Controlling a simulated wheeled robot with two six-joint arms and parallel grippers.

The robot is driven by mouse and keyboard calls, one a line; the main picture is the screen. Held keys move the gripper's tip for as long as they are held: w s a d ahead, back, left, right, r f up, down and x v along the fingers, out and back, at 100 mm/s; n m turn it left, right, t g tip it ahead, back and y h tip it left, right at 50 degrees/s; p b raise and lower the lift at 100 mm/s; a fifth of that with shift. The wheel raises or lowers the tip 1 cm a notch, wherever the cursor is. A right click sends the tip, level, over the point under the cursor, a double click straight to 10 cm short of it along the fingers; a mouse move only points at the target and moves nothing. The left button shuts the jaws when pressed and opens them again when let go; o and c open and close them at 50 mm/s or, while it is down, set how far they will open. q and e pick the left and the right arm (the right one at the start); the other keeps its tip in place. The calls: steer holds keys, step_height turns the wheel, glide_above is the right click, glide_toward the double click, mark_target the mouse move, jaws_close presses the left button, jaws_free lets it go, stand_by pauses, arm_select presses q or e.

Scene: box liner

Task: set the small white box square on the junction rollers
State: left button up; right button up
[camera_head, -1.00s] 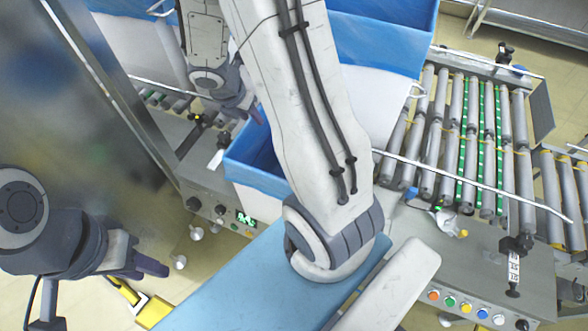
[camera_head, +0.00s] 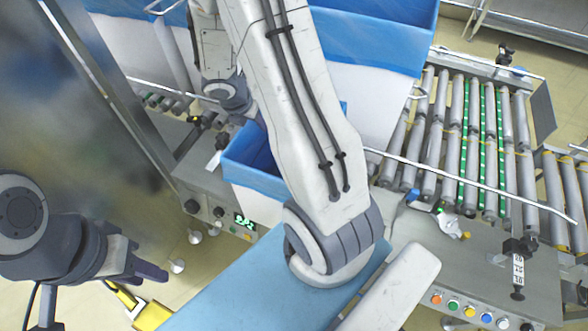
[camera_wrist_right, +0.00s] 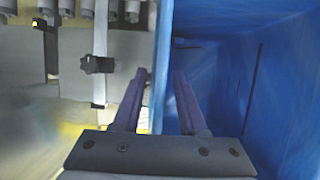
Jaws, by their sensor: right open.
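The small white box (camera_head: 251,203) has a blue liner (camera_head: 236,166). It stands left of centre in the head view, partly hidden by my right arm. My right gripper (camera_head: 243,108) is at the far side of this box, its fingers mostly hidden there. In the right wrist view my right gripper (camera_wrist_right: 160,74) is open, with one finger on each side of a blue-lined wall (camera_wrist_right: 240,75). I cannot tell whether the fingers touch it. The rollers (camera_head: 455,130) lie to the right, with green strips between some. My left gripper (camera_head: 150,272) hangs at the lower left, apart from the box.
A large white box with a blue liner (camera_head: 375,40) stands behind the small one. A thin metal rail (camera_head: 470,182) crosses the front of the rollers. A control panel with coloured buttons (camera_head: 470,310) is at the lower right. A steel panel (camera_head: 60,110) fills the left.

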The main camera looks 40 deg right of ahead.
steer(key=shift+f, duration=0.2)
jaws_close()
stand_by(1.6)
